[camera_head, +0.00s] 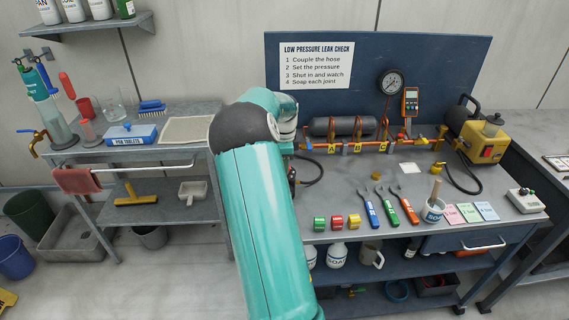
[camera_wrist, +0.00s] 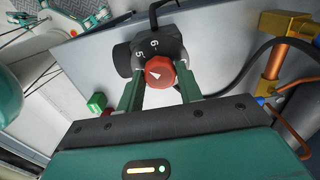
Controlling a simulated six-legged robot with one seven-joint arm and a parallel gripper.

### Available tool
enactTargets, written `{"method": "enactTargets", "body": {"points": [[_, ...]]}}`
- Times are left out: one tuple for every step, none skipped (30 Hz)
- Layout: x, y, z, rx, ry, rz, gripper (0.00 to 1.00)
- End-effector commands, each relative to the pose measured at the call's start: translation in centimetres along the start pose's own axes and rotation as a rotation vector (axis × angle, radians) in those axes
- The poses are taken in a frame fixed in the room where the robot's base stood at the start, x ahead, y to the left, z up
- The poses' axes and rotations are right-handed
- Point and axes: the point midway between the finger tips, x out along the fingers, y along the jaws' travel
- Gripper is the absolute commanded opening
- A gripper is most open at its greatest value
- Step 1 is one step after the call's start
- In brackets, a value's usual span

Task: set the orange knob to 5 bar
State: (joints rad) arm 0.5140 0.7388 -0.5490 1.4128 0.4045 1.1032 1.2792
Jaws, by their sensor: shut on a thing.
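The orange-red knob (camera_wrist: 160,73) sits on a dark round dial (camera_wrist: 172,45) in the wrist view. My gripper (camera_wrist: 161,76) has one green finger on each side of the knob and is shut on it. The dial shows the figures 5 and 6 around the knob's upper left. A white pointer mark on the knob faces roughly up and left, toward the side with the 5. I cannot tell its exact setting. In the head view my arm hides the knob and most of the gripper. The pressure gauge (camera_head: 391,83) stands on the blue back panel; its needle is too small to read.
A dark hose (camera_wrist: 240,75) runs right of the dial, near a brass fitting (camera_wrist: 290,35). A yellow pump (camera_head: 485,140) stands at the right.

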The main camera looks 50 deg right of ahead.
Motion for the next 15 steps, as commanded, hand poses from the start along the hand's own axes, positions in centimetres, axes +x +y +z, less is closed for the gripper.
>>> {"method": "enactTargets", "body": {"points": [[-0.15, -0.07, 0.0, -0.001, 0.0, -0.003, 0.13], [-0.15, -0.07, 0.0, -0.001, 0.0, -0.003, 0.4], [-0.14, -0.07, 0.0, -0.001, 0.0, -0.003, 0.48], [-0.13, -0.06, 0.0, -0.001, 0.0, -0.003, 0.53], [-0.11, -0.06, 0.0, -0.001, 0.0, -0.003, 0.58], [-0.1, -0.05, 0.0, -0.001, 0.0, -0.002, 0.58], [-0.09, -0.05, 0.0, -0.001, 0.0, -0.002, 0.58], [-0.08, -0.04, 0.0, -0.001, 0.0, -0.002, 0.58], [-0.07, -0.04, 0.0, -0.001, 0.0, -0.002, 0.58], [-0.06, -0.03, 0.0, -0.001, 0.0, -0.001, 0.58], [-0.05, -0.03, 0.0, -0.001, 0.0, -0.001, 0.58], [-0.05, -0.03, 0.0, -0.001, 0.0, -0.001, 0.58], [-0.08, -0.03, 0.0, -0.001, 0.0, -0.001, 0.58], [-0.16, -0.03, 0.0, -0.001, 0.0, -0.001, 0.58], [-0.34, -0.04, 0.01, -0.001, 0.0, -0.002, 0.58]]}}
